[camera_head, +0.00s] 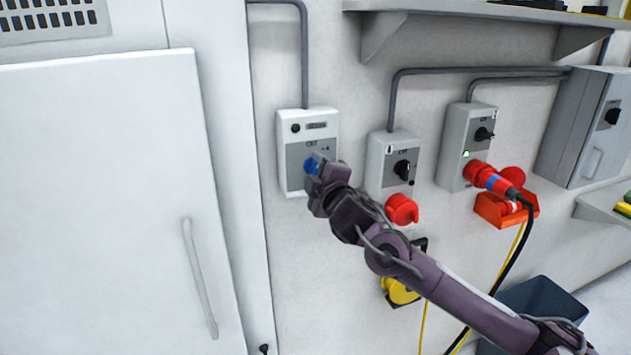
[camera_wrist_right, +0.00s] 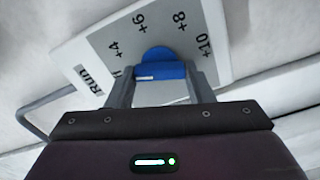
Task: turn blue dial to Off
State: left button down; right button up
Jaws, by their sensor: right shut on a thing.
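The blue dial (camera_head: 311,166) is on the grey face of a white wall-mounted control box (camera_head: 293,181), mostly hidden by my right gripper in the head view. In the right wrist view, the dial (camera_wrist_right: 160,56) sits between the two grey fingers of my right gripper (camera_wrist_right: 160,82), which is shut on its raised bar. A short white line marks the bar's lower left part. Printed marks "Run", "+4", "+6", "+8" and "+10" show around the dial; I cannot make out an "Off" label. My left gripper is out of view.
To the right are two switch boxes with black knobs (camera_head: 402,169) and (camera_head: 483,134). A red plug (camera_head: 485,175) with a black cable is in the farther one. A shelf (camera_head: 470,10) juts out above. A white cabinet door (camera_head: 110,200) fills the left.

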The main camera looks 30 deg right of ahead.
jog(key=shift+f+n+b, duration=0.1)
jog(key=shift+n+b, duration=1.15)
jog(key=shift+n, duration=0.55)
jog(key=o, duration=1)
jog(key=b+v, duration=0.2)
jog(key=v, duration=0.5)
jog(key=shift+s+b, duration=0.3)
jog(key=shift+s, duration=0.1)
jog(key=shift+a, duration=0.1)
